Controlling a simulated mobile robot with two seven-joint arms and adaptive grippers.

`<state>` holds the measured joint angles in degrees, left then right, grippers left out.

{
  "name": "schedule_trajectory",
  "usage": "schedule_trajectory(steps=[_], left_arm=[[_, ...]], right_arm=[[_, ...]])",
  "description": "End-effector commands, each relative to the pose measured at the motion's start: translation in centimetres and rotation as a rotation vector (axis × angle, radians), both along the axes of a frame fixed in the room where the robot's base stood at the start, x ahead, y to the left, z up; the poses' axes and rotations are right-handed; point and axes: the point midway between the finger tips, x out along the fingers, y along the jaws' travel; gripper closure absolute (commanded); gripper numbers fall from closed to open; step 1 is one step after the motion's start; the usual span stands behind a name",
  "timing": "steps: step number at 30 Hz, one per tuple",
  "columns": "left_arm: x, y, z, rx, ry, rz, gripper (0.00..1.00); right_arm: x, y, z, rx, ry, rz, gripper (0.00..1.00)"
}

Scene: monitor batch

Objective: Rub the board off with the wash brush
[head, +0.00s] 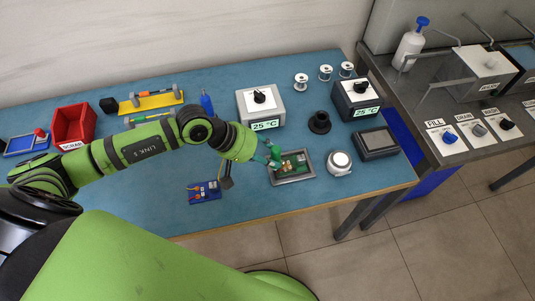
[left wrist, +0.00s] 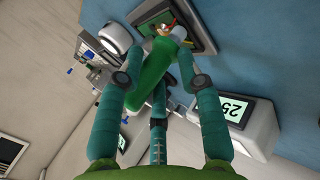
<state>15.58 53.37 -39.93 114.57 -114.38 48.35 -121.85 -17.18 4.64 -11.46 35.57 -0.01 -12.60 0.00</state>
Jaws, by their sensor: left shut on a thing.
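My left gripper (head: 268,156) reaches in from the left with teal fingers over the left end of a grey-framed tray (head: 293,180). It is shut on the green wash brush (head: 275,153), whose thick handle fills the space between the fingers in the left wrist view (left wrist: 150,72). The green circuit board (head: 297,164) lies in the tray, partly hidden by the brush and fingers. The brush head is down at the board; whether the bristles touch it I cannot tell. My right gripper is not in view.
A white round-topped pot (head: 340,162) stands close right of the tray. Two units with 25 °C displays (head: 262,107) (head: 357,100) and a black holder (head: 319,122) stand behind. A small blue board (head: 204,192) lies left. A red bin (head: 73,125) is far left.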

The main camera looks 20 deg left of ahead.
Motion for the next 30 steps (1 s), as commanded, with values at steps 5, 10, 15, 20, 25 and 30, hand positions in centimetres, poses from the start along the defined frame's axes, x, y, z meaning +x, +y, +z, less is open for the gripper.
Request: schedule_trajectory(steps=[5,10,15,20,25,30], left_arm=[[0.0,0.0,-0.3,0.0,0.0,0.0,1.0],[0.0,0.0,-0.4,0.0,0.0,0.0,1.0],[0.5,-0.7,-0.6,-0.001,-0.003,-0.002,1.0],[1.3,-1.9,-0.6,-0.002,-0.003,-0.001,1.0],[1.7,-2.5,-0.5,0.0,-0.001,-0.001,1.0],[2.1,-3.1,-0.7,-0.001,-0.001,-0.001,1.0]], right_arm=[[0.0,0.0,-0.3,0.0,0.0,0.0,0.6],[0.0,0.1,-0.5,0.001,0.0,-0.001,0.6],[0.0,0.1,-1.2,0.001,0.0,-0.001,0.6],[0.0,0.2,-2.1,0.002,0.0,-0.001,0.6],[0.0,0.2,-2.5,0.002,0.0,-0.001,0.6],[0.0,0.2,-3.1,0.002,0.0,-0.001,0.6]])
